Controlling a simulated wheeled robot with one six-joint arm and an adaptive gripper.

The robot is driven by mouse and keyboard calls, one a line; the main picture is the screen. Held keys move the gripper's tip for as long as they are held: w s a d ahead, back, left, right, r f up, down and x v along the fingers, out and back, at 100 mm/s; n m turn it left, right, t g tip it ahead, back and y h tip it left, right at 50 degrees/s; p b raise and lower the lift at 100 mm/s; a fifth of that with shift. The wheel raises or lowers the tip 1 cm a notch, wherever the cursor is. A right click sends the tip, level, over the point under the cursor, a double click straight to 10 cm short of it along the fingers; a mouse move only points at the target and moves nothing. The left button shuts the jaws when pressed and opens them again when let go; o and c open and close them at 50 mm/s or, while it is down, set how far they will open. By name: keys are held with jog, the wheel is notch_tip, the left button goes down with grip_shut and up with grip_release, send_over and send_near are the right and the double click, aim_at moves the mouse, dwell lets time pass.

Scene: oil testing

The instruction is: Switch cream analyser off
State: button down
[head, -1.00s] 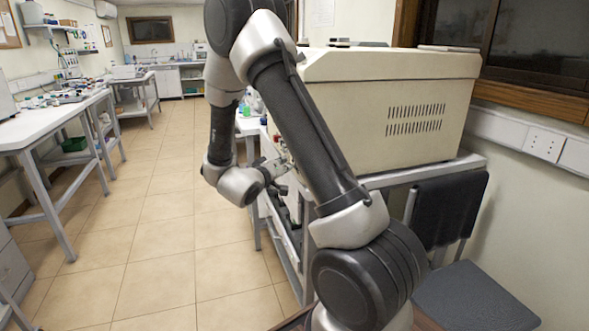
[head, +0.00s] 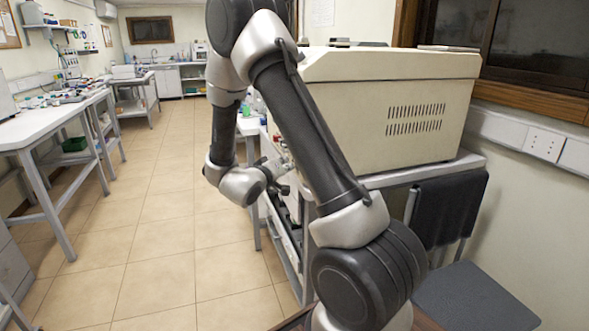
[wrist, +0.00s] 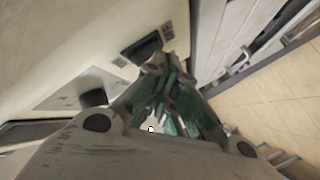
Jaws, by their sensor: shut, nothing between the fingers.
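The cream analyser (head: 385,110) is a large cream-coloured box with vent slots on its side, standing on a grey metal stand. In the wrist view its front panel (wrist: 60,50) fills the upper left. A dark rectangular switch (wrist: 142,46) sits near the panel's edge, and a black knob (wrist: 93,97) is to its left. My gripper (wrist: 160,66) is shut and empty, with its fingertips right at the lower edge of the switch and partly covering it. I cannot tell whether they touch or which way the switch is set. In the head view the front panel is mostly hidden by my arm.
A grey stand (head: 400,180) bears the analyser. A dark chair (head: 448,215) is at the right. White benches (head: 40,125) with lab items line the left wall. The tiled floor (head: 165,210) between is clear.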

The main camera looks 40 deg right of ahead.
jog(key=shift+w+a+r, duration=0.1)
jog(key=shift+w+a, duration=0.1)
jog(key=shift+a, duration=0.45)
jog(key=shift+w+a+r, duration=0.1)
jog(key=shift+w+a, duration=0.1)
jog(key=shift+a, duration=0.6)
jog(key=shift+w+a+r, duration=0.1)
jog(key=shift+w+a, duration=0.15)
jog(key=shift+a, duration=0.55)
jog(key=shift+w+a+r, duration=0.1)
jog(key=shift+w+a, duration=0.1)
jog(key=shift+a, duration=0.6)
